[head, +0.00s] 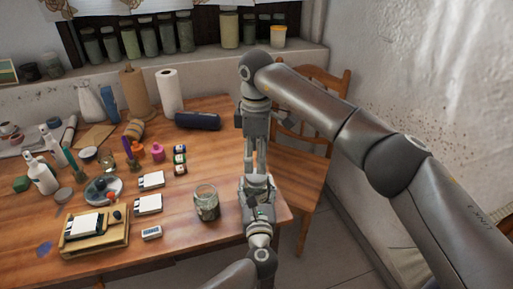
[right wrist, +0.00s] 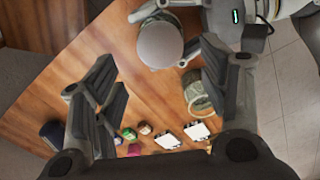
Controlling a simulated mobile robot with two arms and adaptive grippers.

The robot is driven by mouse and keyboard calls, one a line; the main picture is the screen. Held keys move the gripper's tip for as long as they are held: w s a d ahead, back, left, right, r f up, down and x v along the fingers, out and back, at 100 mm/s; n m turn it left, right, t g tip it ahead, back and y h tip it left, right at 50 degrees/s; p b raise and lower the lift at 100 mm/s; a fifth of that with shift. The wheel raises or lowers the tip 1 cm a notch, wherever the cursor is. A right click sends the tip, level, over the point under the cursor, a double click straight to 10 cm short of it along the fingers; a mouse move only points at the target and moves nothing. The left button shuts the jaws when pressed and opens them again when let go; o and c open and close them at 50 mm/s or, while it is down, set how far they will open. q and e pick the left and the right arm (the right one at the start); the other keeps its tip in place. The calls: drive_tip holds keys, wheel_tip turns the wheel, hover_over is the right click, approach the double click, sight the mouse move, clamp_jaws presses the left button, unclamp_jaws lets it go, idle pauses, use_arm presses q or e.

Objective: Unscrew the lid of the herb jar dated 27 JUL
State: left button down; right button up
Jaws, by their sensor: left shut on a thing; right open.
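A pale round lid (right wrist: 160,45) faces up in the right wrist view, with my left gripper (right wrist: 150,14) shut on the jar beneath it. The jar's body is mostly hidden, and I cannot read a date on it.
A glass jar (head: 207,205) with dark green contents stands near the table's front right. Several herb jars (head: 131,42) line the sill. A wooden chair (head: 305,165) stands right of the table.

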sight(257, 175)
wheel_tip(257, 175, down, 6)
idle(0.4)
